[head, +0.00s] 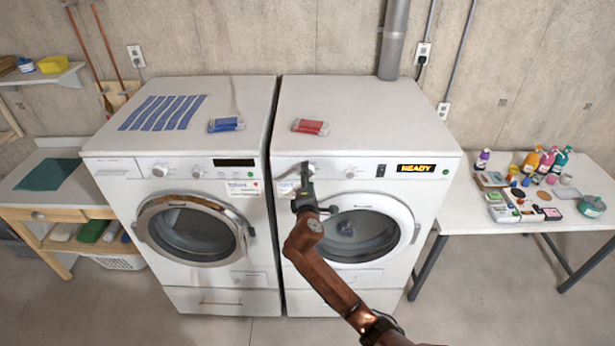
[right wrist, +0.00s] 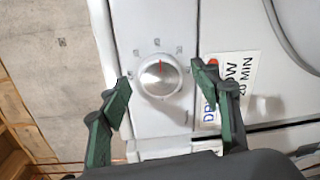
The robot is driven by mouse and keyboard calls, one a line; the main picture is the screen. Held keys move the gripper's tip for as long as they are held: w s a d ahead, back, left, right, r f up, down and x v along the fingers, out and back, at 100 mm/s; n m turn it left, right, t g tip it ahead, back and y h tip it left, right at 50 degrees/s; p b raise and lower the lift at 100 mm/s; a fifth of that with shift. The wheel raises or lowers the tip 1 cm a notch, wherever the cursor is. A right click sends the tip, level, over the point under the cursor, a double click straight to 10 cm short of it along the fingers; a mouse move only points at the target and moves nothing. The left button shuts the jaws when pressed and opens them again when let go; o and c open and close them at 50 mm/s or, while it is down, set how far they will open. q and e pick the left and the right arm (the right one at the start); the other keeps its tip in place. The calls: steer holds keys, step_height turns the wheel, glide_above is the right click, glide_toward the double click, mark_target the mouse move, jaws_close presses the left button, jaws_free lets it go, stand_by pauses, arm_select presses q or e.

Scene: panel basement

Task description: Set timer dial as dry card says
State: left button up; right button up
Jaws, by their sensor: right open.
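The right-hand machine (head: 365,133) has a lit READY display (head: 416,168). A round silver timer dial (right wrist: 160,75) fills the middle of the right wrist view. Its red pointer line points to the top of that picture, and small printed marks surround it. Contact cannot be told. In the head view the gripper (head: 304,185) covers most of this dial. My left gripper is out of view.
A second knob (head: 350,173) and a switch (head: 381,170) sit right of the gripper on the same panel. The left machine (head: 176,117) stands close beside. A side table (head: 478,222) with bottles and small items is at right. The floor in front is clear.

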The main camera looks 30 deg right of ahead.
steer(key=f+v, duration=0.1)
steer(key=v, duration=1)
steer(key=shift+r, duration=0.45)
